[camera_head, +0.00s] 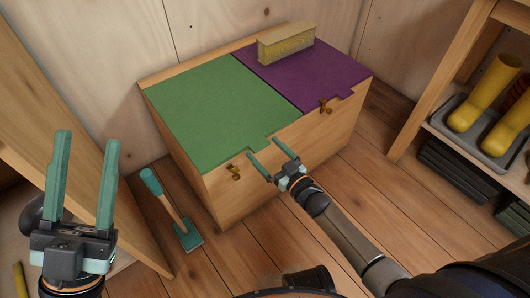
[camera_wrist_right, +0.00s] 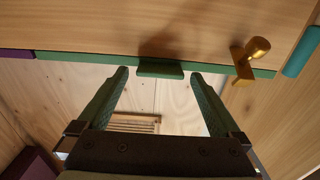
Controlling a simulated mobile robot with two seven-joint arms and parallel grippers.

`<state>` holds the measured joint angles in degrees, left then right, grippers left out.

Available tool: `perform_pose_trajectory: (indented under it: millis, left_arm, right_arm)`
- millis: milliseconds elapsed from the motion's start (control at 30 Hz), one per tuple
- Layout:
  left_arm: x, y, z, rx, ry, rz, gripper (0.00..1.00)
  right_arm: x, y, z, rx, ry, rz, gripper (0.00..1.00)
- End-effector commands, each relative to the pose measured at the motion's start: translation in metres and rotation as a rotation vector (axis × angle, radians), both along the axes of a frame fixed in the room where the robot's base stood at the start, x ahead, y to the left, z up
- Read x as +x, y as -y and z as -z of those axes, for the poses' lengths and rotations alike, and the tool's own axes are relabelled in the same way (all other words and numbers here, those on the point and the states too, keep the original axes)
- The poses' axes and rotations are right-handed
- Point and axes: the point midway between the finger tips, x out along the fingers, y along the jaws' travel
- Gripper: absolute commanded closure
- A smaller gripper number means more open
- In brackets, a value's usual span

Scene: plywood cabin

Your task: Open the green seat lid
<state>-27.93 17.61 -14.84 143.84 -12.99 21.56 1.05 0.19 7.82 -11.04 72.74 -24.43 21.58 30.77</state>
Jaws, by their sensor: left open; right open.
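The green seat lid (camera_head: 215,110) lies flat and shut on the left half of a wooden bench box (camera_head: 240,195). Its front edge has a small tab, seen as a green tab (camera_wrist_right: 160,70) in the right wrist view. My right gripper (camera_head: 265,150) is open and empty at this front edge. In the right wrist view its fingertips (camera_wrist_right: 159,76) stand either side of the tab; I cannot tell whether they touch it. A brass catch (camera_head: 233,172) sits on the box front below the lid, also in the right wrist view (camera_wrist_right: 250,60). My left gripper (camera_head: 87,141) is open and empty, away from the box.
A shelf with yellow boots (camera_head: 490,95) is at right.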

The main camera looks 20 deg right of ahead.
Motion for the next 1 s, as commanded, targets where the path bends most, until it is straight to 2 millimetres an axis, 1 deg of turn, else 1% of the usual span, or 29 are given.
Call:
perform_pose_trajectory:
  millis: [100,367,400,1000]
  left_arm:
    - [0.0002,0.0003,0.0036,0.002,-0.001,-0.001,0.5]
    - [0.0002,0.0006,0.0033,0.004,-0.002,-0.001,0.5]
    - [0.0002,0.0006,0.0033,0.003,-0.002,0.0,0.5]
    - [-0.0001,0.0008,0.0033,0.001,-0.002,-0.001,0.5]
  right_arm:
    - [0.0061,-0.0023,0.0009,-0.001,-0.001,0.0,0.0]
    - [0.0071,-0.0029,-0.0001,-0.001,-0.001,-0.001,0.0]
    - [0.007,-0.0029,-0.0001,-0.001,-0.001,-0.001,0.02]
    - [0.0067,-0.0027,0.0,-0.001,-0.001,-0.001,0.7]
